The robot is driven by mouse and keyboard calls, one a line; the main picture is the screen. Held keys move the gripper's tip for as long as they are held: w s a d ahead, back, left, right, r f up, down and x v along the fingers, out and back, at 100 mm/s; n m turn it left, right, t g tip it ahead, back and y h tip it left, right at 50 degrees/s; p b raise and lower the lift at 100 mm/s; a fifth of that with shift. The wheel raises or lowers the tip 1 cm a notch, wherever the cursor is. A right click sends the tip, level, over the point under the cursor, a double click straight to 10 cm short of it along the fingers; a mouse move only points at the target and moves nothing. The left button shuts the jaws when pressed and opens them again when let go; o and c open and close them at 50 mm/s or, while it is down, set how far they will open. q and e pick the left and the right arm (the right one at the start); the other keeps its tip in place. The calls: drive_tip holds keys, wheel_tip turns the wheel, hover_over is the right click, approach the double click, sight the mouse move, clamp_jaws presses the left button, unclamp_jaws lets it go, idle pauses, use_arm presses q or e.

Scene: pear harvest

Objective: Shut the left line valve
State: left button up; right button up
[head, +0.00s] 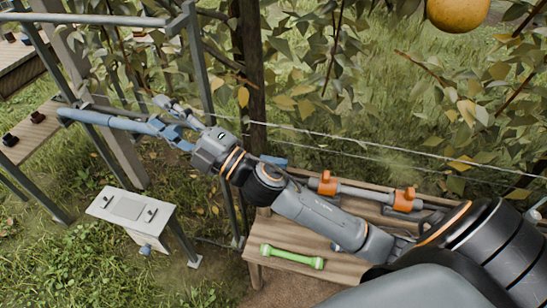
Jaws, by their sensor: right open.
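Two orange valves sit on a grey pipe (365,192) on the wooden bench, a left one (327,183) and a right one (404,199). Whether either is open or shut I cannot tell. A blue bar (100,119) runs across at the upper left, with a blue jointed part at its right end. My right arm reaches from the lower right over the bench to the upper left. My right gripper (174,120) is open, beside the blue bar's right end and well left of the orange valves. Whether it touches the blue part I cannot tell. My left gripper is not in view.
A green bar with thick ends (291,257) lies on the bench (262,236). A pale box on legs (120,222) stands at the lower left. Metal posts (198,60), wires, branches and a tree trunk (250,75) surround my right gripper. An orange-yellow fruit (457,12) hangs upper right.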

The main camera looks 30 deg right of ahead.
drive_tip(key=s+a+r+n+g+y, duration=0.25)
drive_tip(key=a+n+g+y, duration=0.55)
drive_tip(key=n, duration=0.5)
drive_tip(key=n+g+h, duration=1)
drive_tip(key=g+h, duration=0.2)
drive_tip(key=h, duration=0.7)
hover_over(274, 159)
wheel_tip(274, 159, down, 13)
wheel_tip(274, 159, down, 13)
drive_tip(key=shift+r+p, duration=0.1)
drive_tip(key=shift+p, duration=0.35)
clamp_jaws()
